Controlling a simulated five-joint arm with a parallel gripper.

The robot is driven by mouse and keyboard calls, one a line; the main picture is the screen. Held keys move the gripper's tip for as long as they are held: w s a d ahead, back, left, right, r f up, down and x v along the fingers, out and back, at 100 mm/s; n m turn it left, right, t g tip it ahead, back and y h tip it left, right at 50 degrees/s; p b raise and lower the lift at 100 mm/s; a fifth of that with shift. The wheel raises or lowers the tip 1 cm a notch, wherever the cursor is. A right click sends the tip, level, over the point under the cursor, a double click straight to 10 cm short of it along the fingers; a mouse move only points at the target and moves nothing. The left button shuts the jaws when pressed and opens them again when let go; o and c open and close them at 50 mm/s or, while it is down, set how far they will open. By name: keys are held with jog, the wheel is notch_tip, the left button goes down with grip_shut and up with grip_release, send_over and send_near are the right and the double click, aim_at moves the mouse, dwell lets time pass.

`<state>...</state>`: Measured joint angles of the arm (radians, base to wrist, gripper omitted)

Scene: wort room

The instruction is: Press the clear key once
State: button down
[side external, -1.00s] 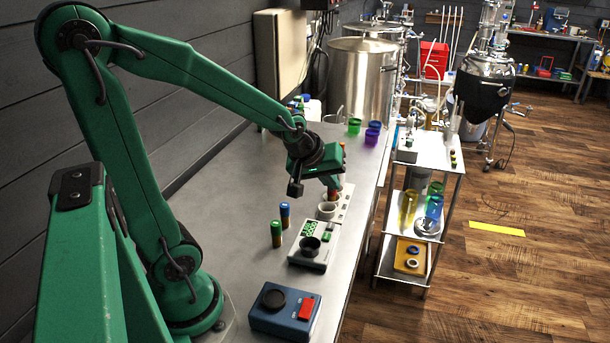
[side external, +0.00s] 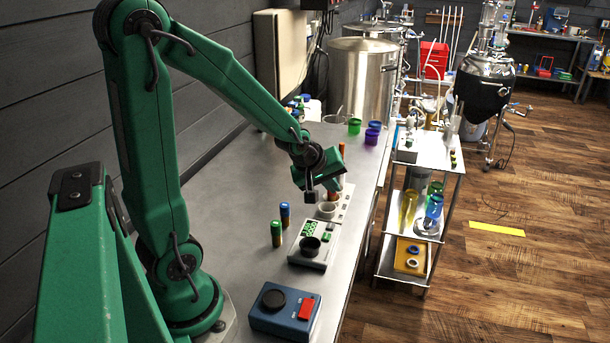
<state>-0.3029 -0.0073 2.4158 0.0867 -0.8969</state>
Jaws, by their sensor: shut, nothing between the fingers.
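A grey device (side external: 323,259) with a dark round cup on top, a small green keypad (side external: 310,228) and a separate green key (side external: 328,237) sits on the steel bench. A blue box (side external: 262,318) with a black knob and a red key (side external: 307,308) stands nearer the camera. No lettering is legible, so I cannot tell which key is the clear key. My gripper (side external: 332,188) is shut and empty, above the bench and beyond the grey device. It appears apart from both devices. Its fingertips are small and partly hidden by its own body.
A green-topped vial (side external: 276,234) and a blue-topped vial (side external: 285,215) stand left of the grey device. A pale cup (side external: 327,210) stands close below my gripper, with a red-orange tube behind. Coloured cups (side external: 372,134) stand farther back. The bench (side external: 228,226) is clear at left.

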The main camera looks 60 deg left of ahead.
aim_at(328, 227)
jog(key=shift+f, duration=0.2)
jog(key=shift+f, duration=4.2)
jog(key=shift+f, duration=0.2)
jog(key=shift+a+f, duration=0.15)
jog(key=shift+f, duration=0.05)
jog(key=shift+s+f, duration=0.1)
jog(key=shift+f, duration=0.3)
jog(key=shift+r, duration=0.8)
jog(key=shift+r, duration=0.15)
